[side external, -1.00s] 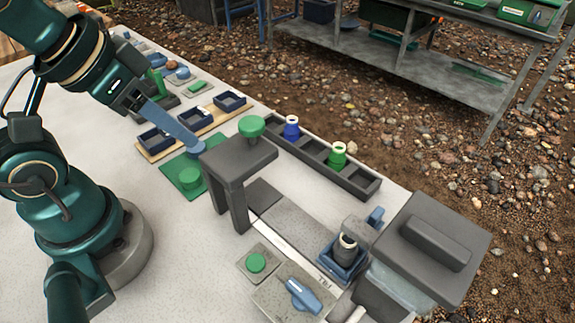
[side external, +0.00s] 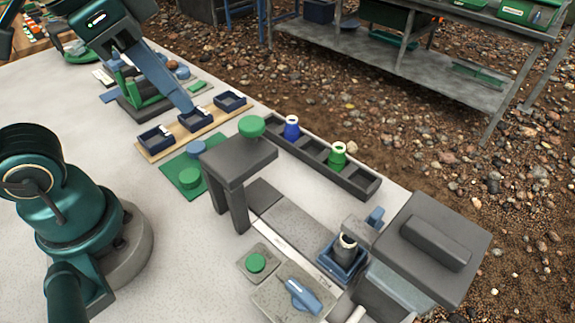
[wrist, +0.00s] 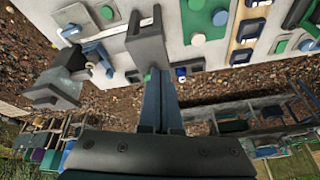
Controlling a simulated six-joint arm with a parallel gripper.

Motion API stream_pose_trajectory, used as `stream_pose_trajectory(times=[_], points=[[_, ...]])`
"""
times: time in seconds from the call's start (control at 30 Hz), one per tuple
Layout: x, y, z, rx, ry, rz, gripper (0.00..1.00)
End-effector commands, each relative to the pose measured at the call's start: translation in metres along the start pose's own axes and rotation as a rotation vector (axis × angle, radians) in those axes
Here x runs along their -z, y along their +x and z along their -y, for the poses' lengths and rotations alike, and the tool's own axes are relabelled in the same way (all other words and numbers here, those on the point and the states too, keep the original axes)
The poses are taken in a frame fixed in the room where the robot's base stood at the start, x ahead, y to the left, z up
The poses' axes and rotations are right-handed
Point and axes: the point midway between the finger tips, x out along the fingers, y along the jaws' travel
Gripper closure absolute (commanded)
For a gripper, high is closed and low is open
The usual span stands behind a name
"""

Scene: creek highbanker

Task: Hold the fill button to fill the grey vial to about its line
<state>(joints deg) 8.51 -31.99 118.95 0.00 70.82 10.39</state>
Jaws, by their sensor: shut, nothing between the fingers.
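The grey vial (side external: 346,246) stands upright in a blue square holder (side external: 342,269) beside the dark boxy unit. Its fill level and line are too small to tell. A green round button (side external: 256,263) sits on a grey plate left of the holder; no label is readable on it. It also shows in the wrist view (wrist: 107,12).
Three dark blue bins sit on a wooden board (side external: 152,157). A green mat (side external: 171,170) carries a blue and a green round piece. A dark rack (side external: 362,188) holds a blue vial (side external: 291,130) and a green vial (side external: 338,158). A blue lever (side external: 304,295) lies near the front.

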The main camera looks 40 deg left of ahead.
Motion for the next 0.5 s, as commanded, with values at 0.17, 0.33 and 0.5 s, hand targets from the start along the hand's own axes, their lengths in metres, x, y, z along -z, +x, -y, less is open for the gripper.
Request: stream_pose_trajectory(times=[0.17,0.33,0.5], points=[[0.017,0.001,-0.030,-0.087,0.361,0.098,1.00],[0.025,0.003,-0.059,-0.161,0.673,0.172,1.00],[0.028,0.006,-0.081,-0.212,0.887,0.219,1.00]])
